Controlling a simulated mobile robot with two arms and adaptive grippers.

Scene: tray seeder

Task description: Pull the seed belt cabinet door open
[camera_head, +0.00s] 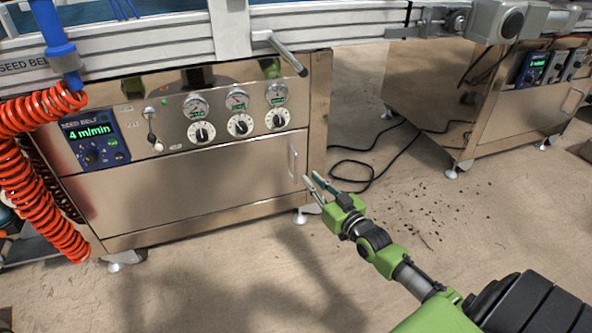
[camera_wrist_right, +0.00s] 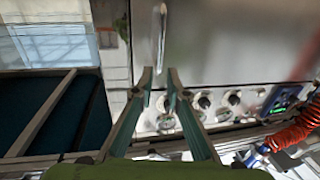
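The seed belt cabinet door (camera_head: 190,185) is a smooth steel panel below the controls in the head view and looks shut. It also shows in the right wrist view (camera_wrist_right: 230,40). Its slim upright handle (camera_head: 292,163) sits near the door's right edge. In the right wrist view the handle (camera_wrist_right: 159,35) lies ahead of the fingertips, roughly in line with the gap. My right gripper (camera_head: 314,179) is open and empty, just right of and below the handle in the head view. Its two fingers (camera_wrist_right: 160,77) stand apart in the wrist view. My left gripper is not in view.
Gauges and knobs (camera_head: 240,124) and a speed display (camera_head: 92,137) sit above the door. A coiled red hose (camera_head: 50,105) hangs at the left. A rod (camera_head: 287,53) juts out above the gauges. A black cable (camera_head: 375,165) lies on the floor. The floor before the cabinet is clear.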

